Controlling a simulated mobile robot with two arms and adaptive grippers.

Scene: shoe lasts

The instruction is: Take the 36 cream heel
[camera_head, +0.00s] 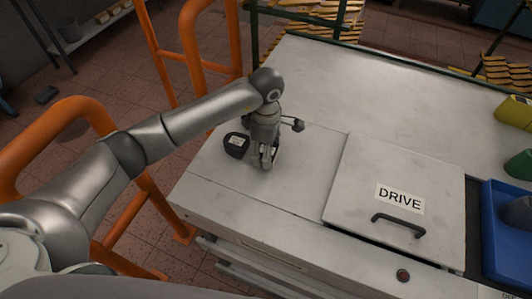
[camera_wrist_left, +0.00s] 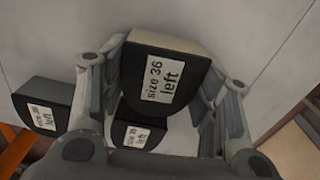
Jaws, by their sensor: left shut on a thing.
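A cream-sided heel piece (camera_wrist_left: 165,82) with a black face and a label reading "size 36 left" sits between the fingers of my left gripper in the left wrist view. My left gripper (camera_head: 265,158) is shut on it, low over the left part of the white table. In the head view the held piece is mostly hidden by the gripper. A black piece (camera_head: 236,145) with a white label stands just left of the gripper. It seems to be the "size 36 left" piece at the left of the wrist view (camera_wrist_left: 43,108). Another labelled black piece (camera_wrist_left: 138,135) shows below the held one.
The white table (camera_head: 320,85) is clear behind the gripper. A raised panel marked "DRIVE" (camera_head: 395,170) with a dark handle (camera_head: 398,224) lies to the right. A blue bin (camera_head: 493,235), a green item (camera_head: 520,164) and a yellow item (camera_head: 515,112) are at the right edge. Orange railings (camera_head: 190,60) stand left.

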